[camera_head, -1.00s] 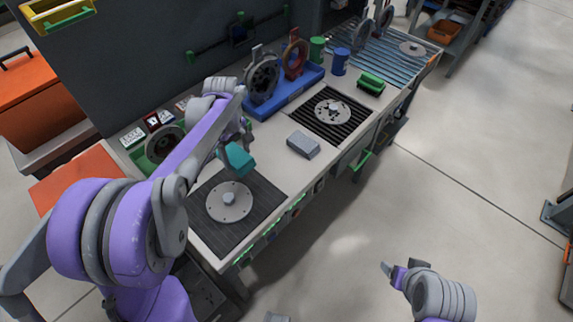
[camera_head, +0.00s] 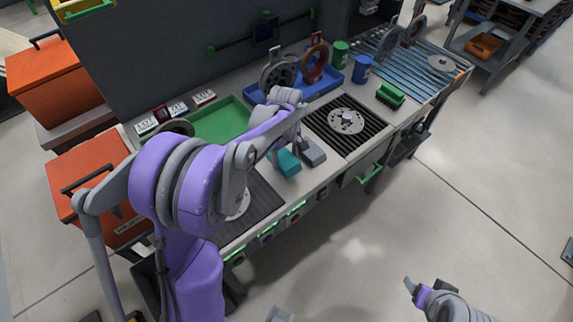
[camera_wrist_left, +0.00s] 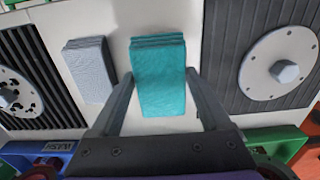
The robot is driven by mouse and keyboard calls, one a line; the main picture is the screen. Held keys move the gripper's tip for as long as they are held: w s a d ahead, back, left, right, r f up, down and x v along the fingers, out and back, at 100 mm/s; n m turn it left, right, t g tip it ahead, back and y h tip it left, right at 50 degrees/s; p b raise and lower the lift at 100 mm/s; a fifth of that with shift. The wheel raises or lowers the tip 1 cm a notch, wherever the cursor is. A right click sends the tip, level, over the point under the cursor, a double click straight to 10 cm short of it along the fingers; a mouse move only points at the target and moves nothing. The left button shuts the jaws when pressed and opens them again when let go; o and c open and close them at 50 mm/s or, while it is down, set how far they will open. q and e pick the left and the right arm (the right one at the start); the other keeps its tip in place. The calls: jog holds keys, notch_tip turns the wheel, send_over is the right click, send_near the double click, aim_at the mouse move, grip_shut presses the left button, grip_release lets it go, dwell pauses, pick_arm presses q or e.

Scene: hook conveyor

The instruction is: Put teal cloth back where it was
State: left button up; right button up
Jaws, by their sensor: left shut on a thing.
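The teal cloth (camera_head: 286,163) is a folded block held in my left gripper (camera_head: 280,148), beside the grey cloth (camera_head: 313,153). The left wrist view shows the teal cloth (camera_wrist_left: 160,80) between both fingers of my left gripper (camera_wrist_left: 160,88). The grey cloth (camera_wrist_left: 89,70) lies on the pale worktop just to its left there, with a narrow gap. I cannot tell whether the teal cloth touches the worktop. My right gripper (camera_head: 412,287) hangs over open floor at the lower right, away from the bench; its opening is unclear.
A dark mat with a round metal disc (camera_wrist_left: 282,68) lies on one side of the cloths. A black slotted grate (camera_head: 345,122) with another disc lies on the other. A blue tray (camera_head: 330,88) with upright wheels, a green tray (camera_head: 222,121) and a green brush (camera_head: 391,94) are nearby.

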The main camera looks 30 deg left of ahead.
aim_at(286, 159)
pick_arm(q)
jog(key=shift+w+f, duration=0.1)
jog(key=shift+f, duration=1.85)
jog(key=shift+f, duration=0.15)
jog(key=o, duration=1)
